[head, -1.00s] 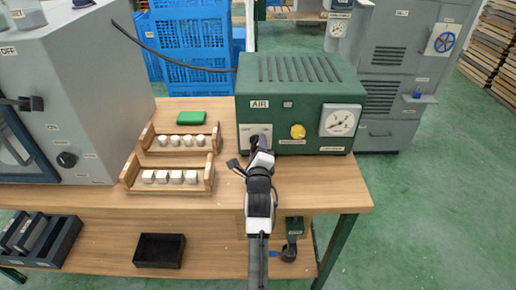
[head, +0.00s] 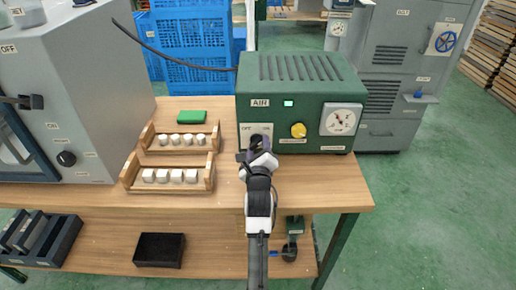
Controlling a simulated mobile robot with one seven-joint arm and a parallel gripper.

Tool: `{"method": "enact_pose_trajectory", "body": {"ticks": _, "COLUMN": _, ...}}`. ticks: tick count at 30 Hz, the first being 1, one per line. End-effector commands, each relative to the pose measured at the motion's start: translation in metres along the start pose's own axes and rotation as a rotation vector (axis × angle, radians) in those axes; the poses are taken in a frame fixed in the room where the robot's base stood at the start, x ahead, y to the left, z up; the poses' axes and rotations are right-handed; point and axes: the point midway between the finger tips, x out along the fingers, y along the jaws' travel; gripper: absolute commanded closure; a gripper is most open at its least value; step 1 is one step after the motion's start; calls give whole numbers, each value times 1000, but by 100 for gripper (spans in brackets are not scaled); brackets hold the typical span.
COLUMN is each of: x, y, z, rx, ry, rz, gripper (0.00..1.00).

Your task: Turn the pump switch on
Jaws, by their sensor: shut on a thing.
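The pump is a green box (head: 300,97) labelled AIR, standing at the right of the wooden table. Its light switch panel (head: 248,129), marked OFF and ON, is at the front left. My gripper (head: 258,146) is at this panel, shut on the pump switch; the switch itself is mostly hidden behind it. A small indicator (head: 288,103) beside the AIR label glows pale green. A yellow knob (head: 298,130) and a round gauge (head: 340,120) sit to the right on the same front.
Two wooden racks (head: 128,180) with white pieces stand left of my gripper, with a green block (head: 191,117) behind them. A grey cabinet (head: 95,90) fills the left of the table. A black tray (head: 159,250) lies on the lower shelf.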

Motion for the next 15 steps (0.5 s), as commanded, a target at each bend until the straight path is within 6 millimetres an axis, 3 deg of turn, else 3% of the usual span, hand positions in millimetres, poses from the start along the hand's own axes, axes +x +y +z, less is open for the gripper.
{"method": "enact_pose_trajectory", "body": {"ticks": 5, "x": 0, "y": 0, "z": 0, "rx": 4, "ry": 1, "rz": 2, "gripper": 73}}
{"method": "enact_pose_trajectory", "body": {"ticks": 6, "x": 0, "y": 0, "z": 0, "rx": 4, "ry": 0, "rz": 2, "gripper": 45}}
{"method": "enact_pose_trajectory", "body": {"ticks": 10, "x": 0, "y": 0, "z": 0, "rx": 2, "ry": 0, "rz": 1, "gripper": 28}}
{"method": "enact_pose_trajectory", "body": {"ticks": 15, "x": 0, "y": 0, "z": 0, "rx": 2, "ry": 0, "rz": 1, "gripper": 28}}
